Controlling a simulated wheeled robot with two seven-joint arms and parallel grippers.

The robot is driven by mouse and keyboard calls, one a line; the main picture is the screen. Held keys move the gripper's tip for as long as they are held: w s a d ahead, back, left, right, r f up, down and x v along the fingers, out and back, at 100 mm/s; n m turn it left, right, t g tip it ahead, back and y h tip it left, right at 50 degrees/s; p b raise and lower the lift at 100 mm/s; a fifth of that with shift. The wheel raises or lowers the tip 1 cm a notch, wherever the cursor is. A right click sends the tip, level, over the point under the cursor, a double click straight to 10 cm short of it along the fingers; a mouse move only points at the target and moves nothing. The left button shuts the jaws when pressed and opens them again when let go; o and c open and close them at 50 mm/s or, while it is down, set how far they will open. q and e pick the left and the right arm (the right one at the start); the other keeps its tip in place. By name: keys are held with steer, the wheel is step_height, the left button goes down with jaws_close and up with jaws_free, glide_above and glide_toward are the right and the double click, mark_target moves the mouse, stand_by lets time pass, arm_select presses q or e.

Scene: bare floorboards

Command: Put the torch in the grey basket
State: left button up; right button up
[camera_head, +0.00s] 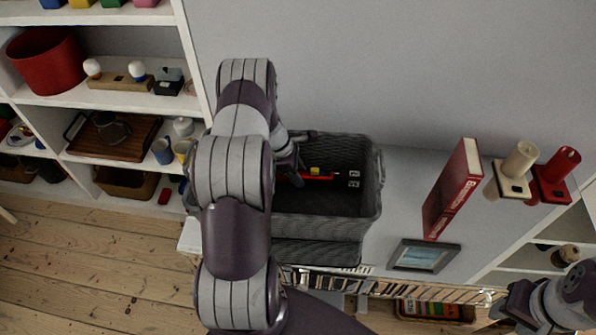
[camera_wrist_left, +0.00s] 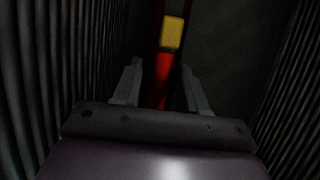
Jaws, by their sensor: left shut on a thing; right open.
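The grey basket (camera_head: 371,205) is woven and stands on the white shelf top in the middle of the head view. Its dark ribbed wall (camera_wrist_left: 285,100) also shows on the right in the left wrist view. The torch (camera_head: 320,178) is red with a yellow part and lies within the basket's opening. In the left wrist view the torch (camera_wrist_left: 163,75) runs away from between the fingers. My left gripper (camera_head: 294,172) reaches into the basket and is shut on the torch. I cannot tell whether the torch touches the bottom. My right gripper (camera_head: 517,308) is open at the lower right, away from the basket.
A picture frame (camera_head: 424,256) lies near the front edge. A filled shelf unit (camera_head: 120,100) is at the left.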

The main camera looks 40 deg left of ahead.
arm_select(q)
steer(key=o, duration=1.2)
steer(key=shift+f, duration=0.1)
steer(key=shift+o, duration=0.2)
